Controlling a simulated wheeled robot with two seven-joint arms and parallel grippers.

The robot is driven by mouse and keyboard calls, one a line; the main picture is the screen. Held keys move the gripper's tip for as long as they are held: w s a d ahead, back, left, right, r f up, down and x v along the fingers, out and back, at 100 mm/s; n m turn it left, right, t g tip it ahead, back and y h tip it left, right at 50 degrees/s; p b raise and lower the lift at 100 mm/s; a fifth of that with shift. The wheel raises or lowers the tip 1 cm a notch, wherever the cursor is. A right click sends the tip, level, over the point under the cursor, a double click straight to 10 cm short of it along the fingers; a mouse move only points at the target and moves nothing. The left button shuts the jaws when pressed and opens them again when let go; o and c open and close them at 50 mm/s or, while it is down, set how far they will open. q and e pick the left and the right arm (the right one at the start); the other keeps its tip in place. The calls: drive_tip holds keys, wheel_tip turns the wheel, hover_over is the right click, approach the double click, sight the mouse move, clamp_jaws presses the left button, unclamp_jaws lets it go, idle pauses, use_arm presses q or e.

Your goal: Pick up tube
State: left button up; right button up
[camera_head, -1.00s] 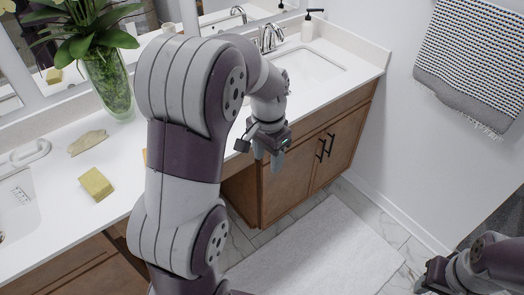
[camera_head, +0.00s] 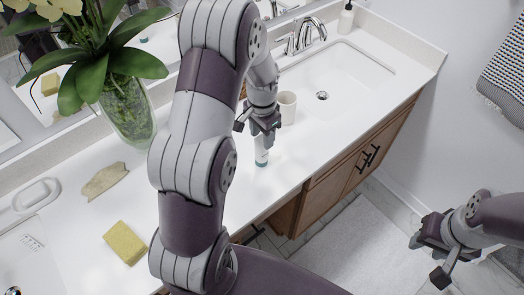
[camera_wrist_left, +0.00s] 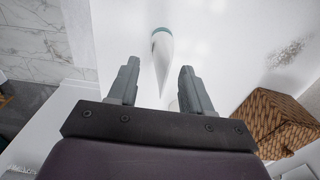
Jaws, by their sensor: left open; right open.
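The tube (camera_head: 262,157), white with a green-teal end, is on the white counter (camera_head: 205,160) below my left gripper in the head view. In the left wrist view the tube (camera_wrist_left: 161,52) lies ahead of the gap between the fingers, its narrow end pointing toward the gripper. My left gripper (camera_head: 262,141) is open and empty; its two fingers show apart in the left wrist view (camera_wrist_left: 157,88). It hides part of the tube in the head view. My right gripper (camera_head: 428,258) is open at the lower right, away from the counter and the tube.
A white cup (camera_head: 288,107) stands just behind my left gripper, near the sink (camera_head: 345,75). A yellow sponge (camera_head: 125,243), a beige stone-like piece (camera_head: 105,181) and a glass vase (camera_head: 127,110) are to the left. A woven basket (camera_wrist_left: 270,122) shows in the wrist view.

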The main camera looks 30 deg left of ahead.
sight(261, 149)
use_arm(q)
drive_tip(key=shift+w+a+f, duration=0.1)
drive_tip(key=shift+a+f, duration=0.05)
drive_tip(key=shift+f, duration=0.5)
drive_tip(key=shift+w+a+f, duration=0.1)
drive_tip(key=shift+a+f, duration=0.05)
drive_tip(key=shift+f, duration=0.55)
drive_tip(key=shift+d, duration=0.1)
drive_tip(key=c, duration=0.3)
drive_tip(key=shift+s, duration=0.15)
drive_tip(key=c, duration=0.6)
clamp_jaws()
use_arm(e)
drive_tip(key=shift+w+a+r, duration=0.1)
drive_tip(key=shift+a+r, duration=0.1)
drive_tip(key=shift+r, duration=0.05)
use_arm(q)
drive_tip(key=shift+r, duration=0.25)
